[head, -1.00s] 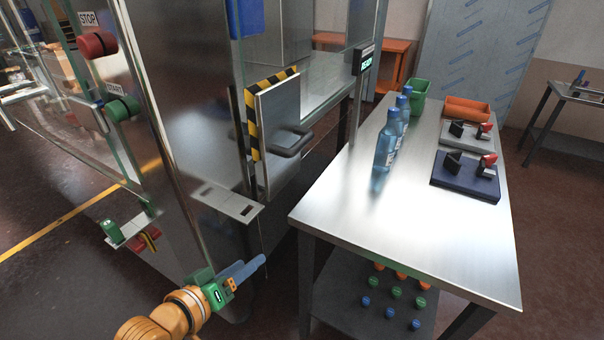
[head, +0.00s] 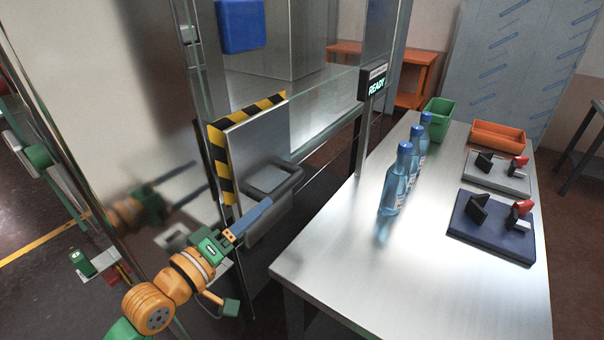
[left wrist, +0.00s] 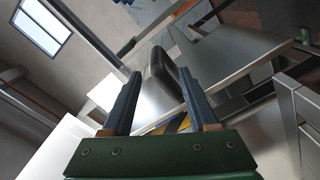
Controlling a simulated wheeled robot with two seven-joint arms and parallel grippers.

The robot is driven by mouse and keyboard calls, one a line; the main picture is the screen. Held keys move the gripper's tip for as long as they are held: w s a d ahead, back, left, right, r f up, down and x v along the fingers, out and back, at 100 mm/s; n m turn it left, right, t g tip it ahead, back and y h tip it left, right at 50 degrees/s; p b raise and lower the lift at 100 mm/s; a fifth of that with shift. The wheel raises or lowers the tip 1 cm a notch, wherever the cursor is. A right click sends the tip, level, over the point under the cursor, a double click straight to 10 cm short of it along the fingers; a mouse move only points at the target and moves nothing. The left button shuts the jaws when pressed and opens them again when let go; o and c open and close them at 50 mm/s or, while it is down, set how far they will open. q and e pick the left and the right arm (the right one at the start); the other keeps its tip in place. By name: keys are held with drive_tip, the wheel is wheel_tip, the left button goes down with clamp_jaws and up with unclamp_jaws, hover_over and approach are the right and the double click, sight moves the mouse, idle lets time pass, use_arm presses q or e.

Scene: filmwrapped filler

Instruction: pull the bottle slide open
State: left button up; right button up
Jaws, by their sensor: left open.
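The bottle slide (head: 243,152) is an upright steel panel in the machine's side, framed by black and yellow stripes. Its dark bar handle (head: 279,182) sticks out toward the steel table. My left gripper (head: 262,210) is open, just in front of and below the handle. In the left wrist view, the handle (left wrist: 161,68) shows between the two blue fingers (left wrist: 159,76); I cannot tell how far it reaches between them. No grip on it shows. Several blue bottles (head: 397,180) stand upright in a row on the table. My right gripper is not in view.
The steel table (head: 350,265) stands close to the right of the slide. It holds a green bin (head: 437,118), an orange tray (head: 498,136) and two clamp fixtures, one on a dark blue base (head: 490,240). A sign (head: 375,84) reads READY.

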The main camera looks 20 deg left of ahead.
sight(287, 184)
use_arm(q)
drive_tip(key=x, duration=0.6)
drive_tip(key=p+x, duration=0.1)
drive_tip(key=x, duration=0.3)
drive_tip(key=shift+r, duration=0.35)
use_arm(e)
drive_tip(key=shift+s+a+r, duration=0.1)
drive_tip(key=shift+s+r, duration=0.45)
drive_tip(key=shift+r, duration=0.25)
use_arm(q)
drive_tip(key=shift+w, duration=0.1)
clamp_jaws()
